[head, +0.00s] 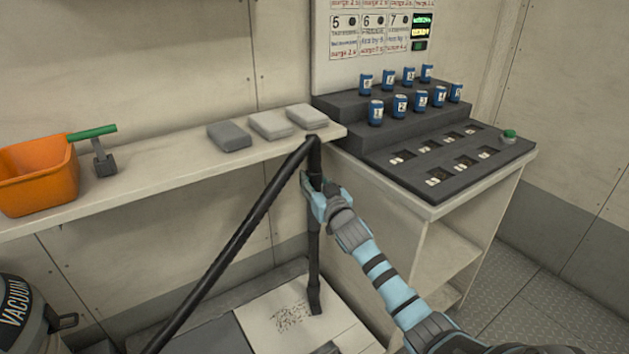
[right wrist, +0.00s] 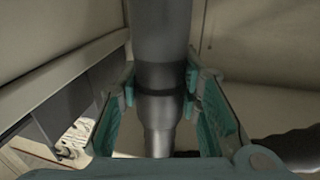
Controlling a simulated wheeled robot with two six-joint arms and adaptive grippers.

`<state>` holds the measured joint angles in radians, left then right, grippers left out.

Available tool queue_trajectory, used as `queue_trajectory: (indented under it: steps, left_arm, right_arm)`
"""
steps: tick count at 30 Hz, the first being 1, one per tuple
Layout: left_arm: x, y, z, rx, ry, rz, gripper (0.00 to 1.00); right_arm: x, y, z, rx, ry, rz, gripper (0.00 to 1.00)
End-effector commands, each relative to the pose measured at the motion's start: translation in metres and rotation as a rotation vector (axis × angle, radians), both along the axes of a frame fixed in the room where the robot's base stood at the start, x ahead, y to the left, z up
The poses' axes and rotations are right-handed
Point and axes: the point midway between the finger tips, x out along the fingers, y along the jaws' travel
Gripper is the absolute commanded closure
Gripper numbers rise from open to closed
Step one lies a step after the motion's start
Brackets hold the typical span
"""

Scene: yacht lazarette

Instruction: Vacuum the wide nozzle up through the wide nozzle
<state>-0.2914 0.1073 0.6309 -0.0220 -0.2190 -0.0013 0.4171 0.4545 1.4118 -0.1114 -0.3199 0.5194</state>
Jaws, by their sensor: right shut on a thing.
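My right gripper (head: 318,190) is shut on the dark vacuum wand (head: 313,240), which stands nearly upright. The right wrist view shows the wand (right wrist: 163,70) between the teal finger pads (right wrist: 160,112). A black hose (head: 240,240) runs from the wand's top down to the lower left. The nozzle (head: 315,302) at the wand's foot is at the right edge of a patch of brown specks (head: 292,317) on a pale floor panel (head: 345,325). I cannot tell whether the nozzle touches the panel. The vacuum canister (head: 22,315) is at the lower left. My left gripper is not in view.
A shelf (head: 150,180) holds an orange bin (head: 35,175), a green-handled tool (head: 100,150) and several grey blocks (head: 270,124). A stepped dark rack (head: 400,125) with blue cans (head: 421,99) and a green button (head: 509,134) stands on the right counter. Cabinet sides flank the wand.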

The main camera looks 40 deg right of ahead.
Motion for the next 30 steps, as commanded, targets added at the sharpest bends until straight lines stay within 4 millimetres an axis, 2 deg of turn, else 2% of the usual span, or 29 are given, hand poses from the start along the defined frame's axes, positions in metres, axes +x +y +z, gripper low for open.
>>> queue_trajectory:
  steps: [15,30]
  left_arm:
    - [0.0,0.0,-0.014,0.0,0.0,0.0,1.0]
    - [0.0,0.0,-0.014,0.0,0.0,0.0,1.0]
  right_arm:
    - [0.0,0.0,-0.016,0.0,-0.002,0.001,1.0]
    - [0.0,0.001,-0.016,0.0,-0.002,0.001,1.0]
